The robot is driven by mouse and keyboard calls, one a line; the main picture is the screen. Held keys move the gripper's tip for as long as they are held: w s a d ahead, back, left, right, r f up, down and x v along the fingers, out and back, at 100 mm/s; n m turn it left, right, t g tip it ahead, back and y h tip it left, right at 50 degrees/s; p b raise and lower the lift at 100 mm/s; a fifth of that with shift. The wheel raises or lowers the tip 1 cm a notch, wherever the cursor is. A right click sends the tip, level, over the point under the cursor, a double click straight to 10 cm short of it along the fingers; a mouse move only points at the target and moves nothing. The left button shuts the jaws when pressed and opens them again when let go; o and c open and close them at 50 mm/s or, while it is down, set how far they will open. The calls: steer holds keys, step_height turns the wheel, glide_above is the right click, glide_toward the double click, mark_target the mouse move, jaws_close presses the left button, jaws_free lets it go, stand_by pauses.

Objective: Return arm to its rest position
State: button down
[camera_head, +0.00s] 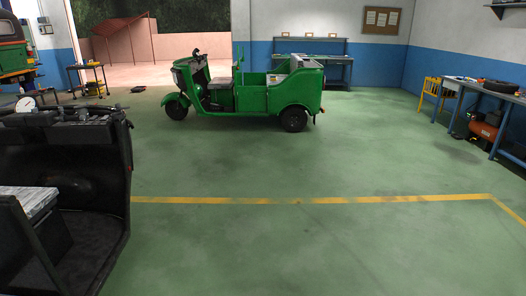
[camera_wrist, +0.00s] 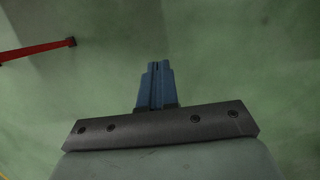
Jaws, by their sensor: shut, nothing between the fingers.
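My gripper (camera_wrist: 157,68) shows in the wrist view as two blue fingers close together, with a grey mounting plate behind them. It is shut, and nothing shows between the fingers. It hangs over bare green floor (camera_wrist: 230,65) and touches nothing that I can see. The arm and gripper do not show in the head view.
A red bar (camera_wrist: 40,50) lies at the upper left in the wrist view. In the head view, a dark vehicle body (camera_head: 95,190) fills the near left. A green rickshaw (camera_head: 250,95) stands farther back. Workbenches (camera_head: 490,95) line the right wall. The middle floor is clear.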

steer(key=s+f+g, duration=0.2)
steer(key=s+f, duration=0.3)
steer(key=s, duration=0.4)
steer(key=s+f+g, duration=0.2)
steer(key=s+f, duration=0.3)
steer(key=s, duration=0.5)
steer(key=shift+s, duration=0.3)
steer(key=shift+f, duration=0.1)
